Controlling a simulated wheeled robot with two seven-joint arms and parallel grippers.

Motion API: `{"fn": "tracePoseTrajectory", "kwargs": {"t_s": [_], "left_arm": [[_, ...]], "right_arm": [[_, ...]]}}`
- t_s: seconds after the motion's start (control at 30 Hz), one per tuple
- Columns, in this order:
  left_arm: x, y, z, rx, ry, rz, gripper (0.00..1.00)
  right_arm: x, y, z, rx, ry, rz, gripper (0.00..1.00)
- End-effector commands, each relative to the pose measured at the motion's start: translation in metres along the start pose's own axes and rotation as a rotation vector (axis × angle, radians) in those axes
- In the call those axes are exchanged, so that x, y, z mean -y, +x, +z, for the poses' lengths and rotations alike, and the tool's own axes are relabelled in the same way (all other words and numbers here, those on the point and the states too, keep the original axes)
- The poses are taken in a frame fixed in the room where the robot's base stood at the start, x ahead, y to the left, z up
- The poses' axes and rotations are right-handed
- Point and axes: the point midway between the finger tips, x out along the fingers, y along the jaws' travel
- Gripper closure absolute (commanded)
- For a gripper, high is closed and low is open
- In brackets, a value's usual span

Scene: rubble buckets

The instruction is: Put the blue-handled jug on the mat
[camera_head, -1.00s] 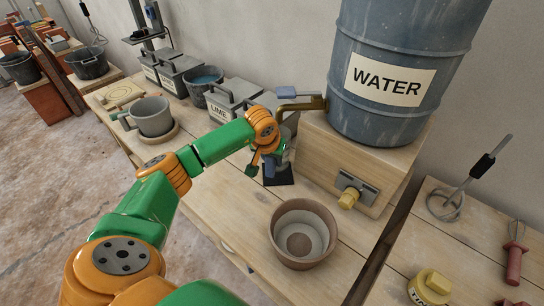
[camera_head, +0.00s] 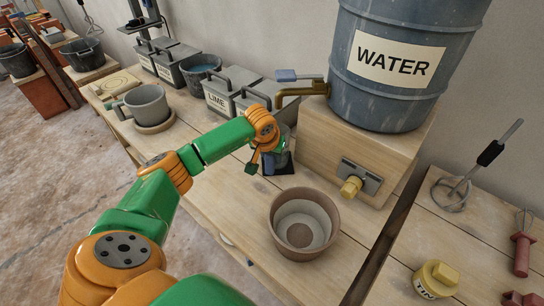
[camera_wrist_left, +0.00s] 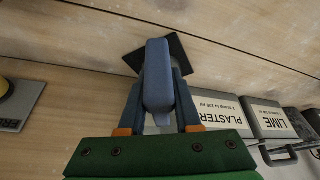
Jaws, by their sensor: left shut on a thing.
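My left gripper (camera_head: 271,154) reaches over the bench near the brass tap. In the left wrist view it is shut on the blue handle (camera_wrist_left: 158,75) of the jug, between its two fingers. The jug's body is mostly hidden by my arm and gripper in the head view and behind the handle in the wrist view. The dark square mat (camera_head: 283,164) lies on the bench just under the gripper; its corners also show behind the handle in the wrist view (camera_wrist_left: 179,49). I cannot tell whether the jug touches the mat. My right gripper is not in view.
A water barrel (camera_head: 385,65) stands on a wooden block (camera_head: 335,145), with a brass tap (camera_head: 300,90) beside the gripper. A brown pot (camera_head: 303,225) stands in front. Lidded grey boxes (camera_head: 220,97) line the wall. A grey mug (camera_head: 147,102) sits at left.

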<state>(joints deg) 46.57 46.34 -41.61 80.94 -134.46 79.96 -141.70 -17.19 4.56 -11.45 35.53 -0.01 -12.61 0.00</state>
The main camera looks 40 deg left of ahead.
Motion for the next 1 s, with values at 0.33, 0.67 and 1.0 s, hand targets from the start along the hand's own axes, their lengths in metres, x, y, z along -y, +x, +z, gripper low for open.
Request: {"fn": "tracePoseTrajectory", "kwargs": {"t_s": [0.33,0.67,1.0], "left_arm": [[0.0,0.004,0.002,0.0,0.0,0.0,0.38],[0.0,0.002,0.002,-0.001,0.0,0.0,0.33],[0.0,-0.06,0.001,-0.003,0.001,0.0,0.33]], "right_arm": [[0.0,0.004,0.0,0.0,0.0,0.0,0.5],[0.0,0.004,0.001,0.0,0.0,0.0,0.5],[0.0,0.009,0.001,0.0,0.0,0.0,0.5]]}}
